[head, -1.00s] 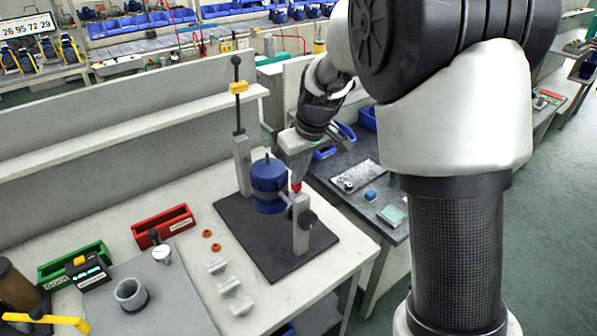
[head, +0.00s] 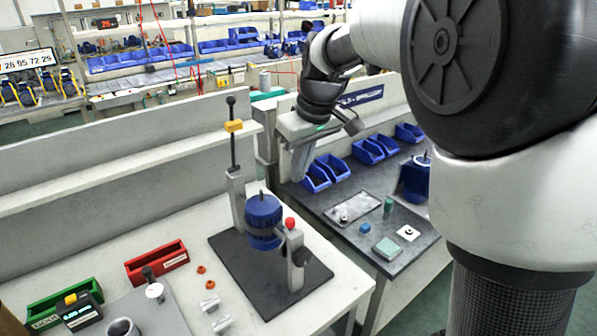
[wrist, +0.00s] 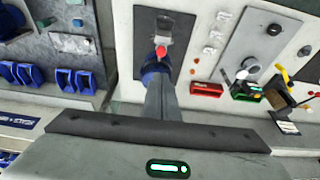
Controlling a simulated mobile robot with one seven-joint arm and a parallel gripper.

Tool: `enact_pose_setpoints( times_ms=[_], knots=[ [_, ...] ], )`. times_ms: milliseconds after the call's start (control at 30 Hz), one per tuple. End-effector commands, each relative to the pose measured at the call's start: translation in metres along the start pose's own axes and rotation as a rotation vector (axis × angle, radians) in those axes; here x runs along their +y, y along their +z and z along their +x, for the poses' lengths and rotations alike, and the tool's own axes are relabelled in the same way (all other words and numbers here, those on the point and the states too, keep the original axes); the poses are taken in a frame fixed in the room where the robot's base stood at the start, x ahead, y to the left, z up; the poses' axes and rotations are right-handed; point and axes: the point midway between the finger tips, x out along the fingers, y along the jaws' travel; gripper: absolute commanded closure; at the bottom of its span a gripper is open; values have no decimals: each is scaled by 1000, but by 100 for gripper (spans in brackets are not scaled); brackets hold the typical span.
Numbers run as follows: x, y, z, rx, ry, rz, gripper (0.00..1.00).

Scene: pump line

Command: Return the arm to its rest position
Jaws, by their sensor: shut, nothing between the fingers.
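My gripper (head: 299,176) is raised over the gap between the two benches in the head view, clear of the things below. It is shut and empty; its fingers (wrist: 161,99) show together in the wrist view. A blue pump (head: 263,219) stands on a dark base plate (head: 228,262) with a grey post and a red-tipped clamp (head: 290,224) beside it. In the wrist view the pump (wrist: 152,66) is partly hidden behind my fingers, and the red tip (wrist: 161,51) shows just beyond them.
A red bin (head: 157,263) and a green bin (head: 62,300) stand on the left bench with small loose parts. The right bench holds several blue bins (head: 330,170), a tray (head: 353,208) and another blue pump (head: 414,180). A low wall (head: 120,165) runs behind the left bench.

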Motion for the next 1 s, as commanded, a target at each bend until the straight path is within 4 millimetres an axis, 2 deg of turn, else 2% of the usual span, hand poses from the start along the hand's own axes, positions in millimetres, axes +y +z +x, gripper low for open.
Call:
enact_pose_setpoints(
  times_ms=[133, 267, 367, 500, 600, 700, 833, 1000],
  knots=[
    [0, 2, -3, 3, 2, 6, 100],
    [-2, 23, -25, 24, 17, 59, 100],
    [-9, 58, -53, 52, 43, 140, 100],
    [-25, 122, -84, 97, 92, 276, 100],
    [-37, 165, -94, 128, 133, 367, 100],
    [-48, 202, -96, 154, 170, 444, 100],
    [-57, 234, -93, 179, 206, 512, 100],
    [-61, 250, -89, 190, 225, 548, 100]
  ],
)
